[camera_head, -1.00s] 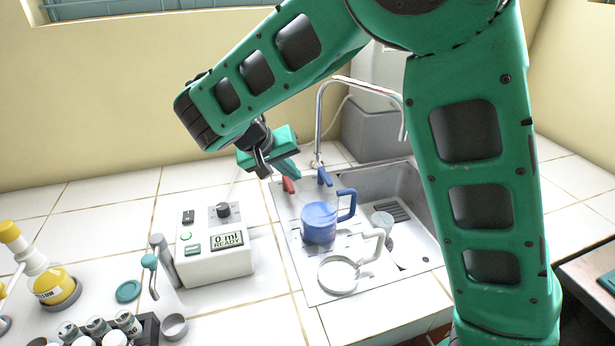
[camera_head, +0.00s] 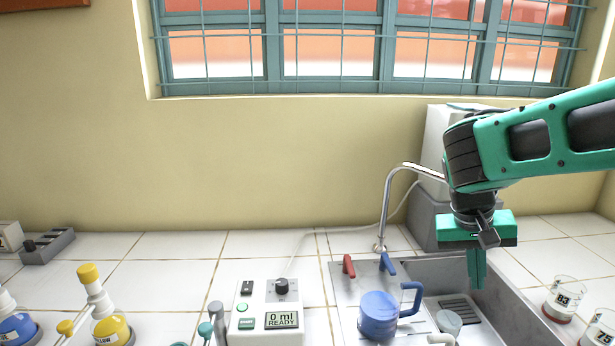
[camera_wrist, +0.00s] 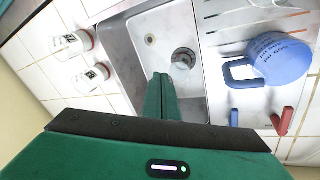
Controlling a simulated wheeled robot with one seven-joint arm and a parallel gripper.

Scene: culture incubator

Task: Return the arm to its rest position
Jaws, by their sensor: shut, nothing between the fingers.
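My gripper (camera_head: 476,268) is green and hangs pointing down over the right part of the sink (camera_head: 510,285) in the head view. Its fingers are together with nothing between them. In the wrist view the shut fingers (camera_wrist: 161,97) reach over the sink basin, apart from the things around it. The arm comes in from the right edge of the head view, bent down at the wrist; the rest of it is out of view.
A blue jug (camera_head: 379,316) stands on the drainboard beside red (camera_head: 348,266) and blue (camera_head: 388,263) tap handles. The faucet (camera_head: 386,205) rises left of my gripper. A dispenser (camera_head: 266,312) reads "0 ml READY". Labelled jars (camera_head: 564,299) stand right of the sink. A barred window is behind.

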